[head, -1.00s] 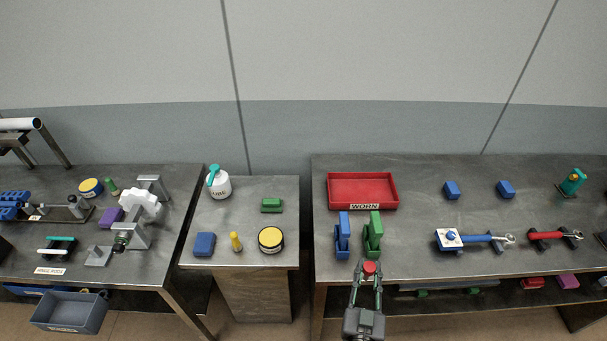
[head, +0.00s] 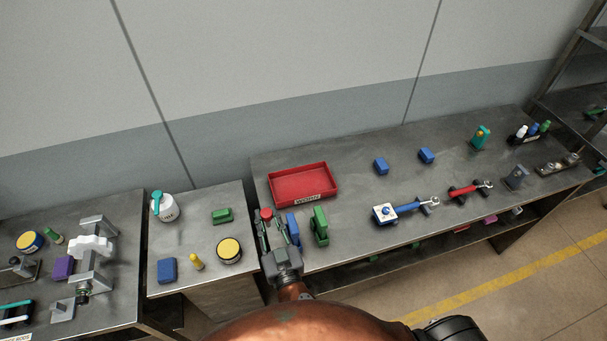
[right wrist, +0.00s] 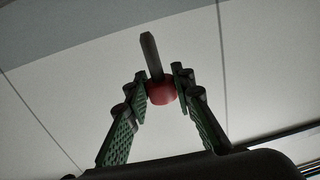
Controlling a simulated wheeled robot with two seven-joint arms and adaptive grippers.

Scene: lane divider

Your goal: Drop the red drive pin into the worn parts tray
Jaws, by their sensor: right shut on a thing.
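The red drive pin has a round red head (head: 266,213); in the right wrist view its red head (right wrist: 162,92) sits between the fingertips, with a grey shaft pointing away from the gripper. My right gripper (head: 268,222) is shut on it, at the left front edge of the right bench. The red worn parts tray (head: 303,200), labelled WORN on its front, lies on that bench behind and to the right of the gripper. The tray looks empty. My left gripper is in neither view.
A blue block piece (head: 293,229) and a green one (head: 320,226) stand upright just right of my gripper, in front of the tray. Two blue blocks (head: 381,166) lie farther right.

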